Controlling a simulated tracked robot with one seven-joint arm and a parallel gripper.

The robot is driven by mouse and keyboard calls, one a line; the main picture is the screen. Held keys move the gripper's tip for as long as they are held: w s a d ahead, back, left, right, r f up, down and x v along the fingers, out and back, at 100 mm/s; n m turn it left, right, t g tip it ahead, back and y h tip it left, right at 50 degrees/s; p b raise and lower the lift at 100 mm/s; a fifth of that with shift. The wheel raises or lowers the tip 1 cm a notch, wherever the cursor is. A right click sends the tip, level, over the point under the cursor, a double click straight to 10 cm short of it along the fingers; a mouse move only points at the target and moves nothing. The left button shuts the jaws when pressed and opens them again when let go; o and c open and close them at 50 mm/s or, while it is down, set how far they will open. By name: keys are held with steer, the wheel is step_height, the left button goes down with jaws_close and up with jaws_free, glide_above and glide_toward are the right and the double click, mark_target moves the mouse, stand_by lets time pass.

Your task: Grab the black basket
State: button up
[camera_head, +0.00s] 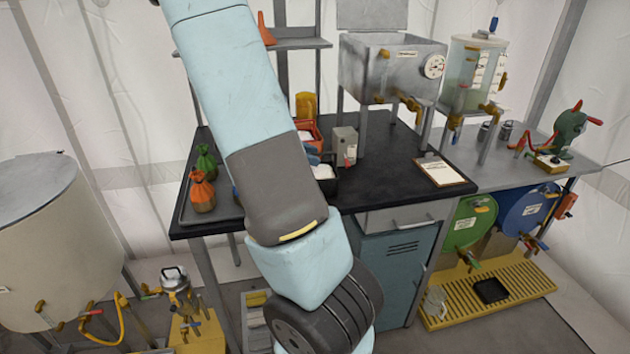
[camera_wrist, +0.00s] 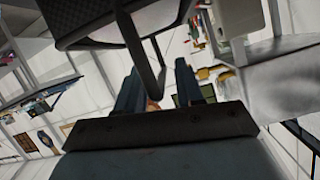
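In the head view a black basket (camera_head: 326,188) stands on the dark worktop, partly hidden behind my arm, with pale contents showing. My gripper is hidden behind the arm in that view. In the wrist view my gripper (camera_wrist: 157,72) has its two blue-grey fingers apart. A dark box-like shape (camera_wrist: 105,22) hangs in from the top of that view, with a thin black bar (camera_wrist: 139,55) reaching between the fingers. I cannot tell for sure whether this is the basket, or whether the bar touches a finger.
An orange bin (camera_head: 308,129) stands behind the basket. A small grey box (camera_head: 344,145) is to its right. Green and orange sacks (camera_head: 202,190) stand on a tray at left. A clipboard (camera_head: 440,171) lies at the right; the worktop between is fairly clear. A metal tank (camera_head: 385,70) stands behind.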

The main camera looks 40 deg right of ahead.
jaws_close()
stand_by(1.2)
